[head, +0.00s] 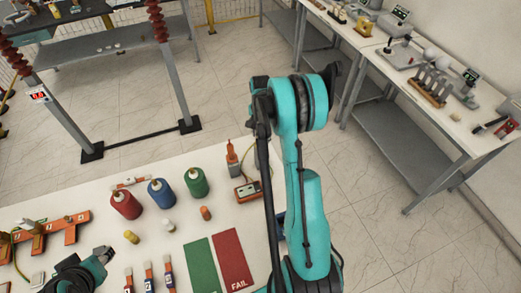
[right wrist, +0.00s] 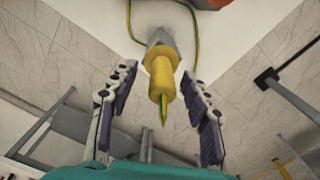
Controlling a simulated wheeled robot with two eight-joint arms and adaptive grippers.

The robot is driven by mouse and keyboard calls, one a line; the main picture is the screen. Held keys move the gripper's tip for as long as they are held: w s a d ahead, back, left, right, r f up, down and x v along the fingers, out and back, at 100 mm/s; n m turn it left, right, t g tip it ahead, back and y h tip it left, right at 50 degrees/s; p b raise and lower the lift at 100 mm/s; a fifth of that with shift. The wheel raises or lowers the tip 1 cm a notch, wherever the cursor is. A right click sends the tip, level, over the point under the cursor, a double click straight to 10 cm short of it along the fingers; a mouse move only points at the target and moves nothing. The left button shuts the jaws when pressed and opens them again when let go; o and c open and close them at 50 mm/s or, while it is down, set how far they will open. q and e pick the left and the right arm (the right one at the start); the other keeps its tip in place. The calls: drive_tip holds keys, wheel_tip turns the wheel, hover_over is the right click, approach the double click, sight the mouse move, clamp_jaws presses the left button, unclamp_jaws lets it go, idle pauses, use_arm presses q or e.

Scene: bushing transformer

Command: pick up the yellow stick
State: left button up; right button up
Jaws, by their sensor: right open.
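The yellow stick (right wrist: 161,82) shows in the right wrist view, with a grey flared part behind it and a thin green-yellow tip pointing toward the camera. My right gripper (right wrist: 159,73) is open, with one finger on each side of the stick and visible gaps between. Nothing is held. In the head view I cannot make out the stick or the right gripper; my teal right arm covers that area. Part of my left gripper (head: 103,254) shows at the lower left of the head view, and its jaws are not clear.
The white table (head: 85,205) holds red (head: 126,204), blue (head: 161,193) and green (head: 195,183) spools. An orange meter (head: 247,191) has a cable. Green (head: 201,263) and red FAIL (head: 233,258) mats lie in front. A side bench (head: 440,125) stands at right.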

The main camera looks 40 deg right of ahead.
drive_tip(key=shift+w+f, duration=0.25)
drive_tip(key=shift+f, duration=0.9)
drive_tip(key=shift+s, duration=0.1)
drive_tip(key=shift+r, duration=0.1)
drive_tip(key=shift+c, duration=0.4)
clamp_jaws()
drive_tip(key=shift+r, duration=0.1)
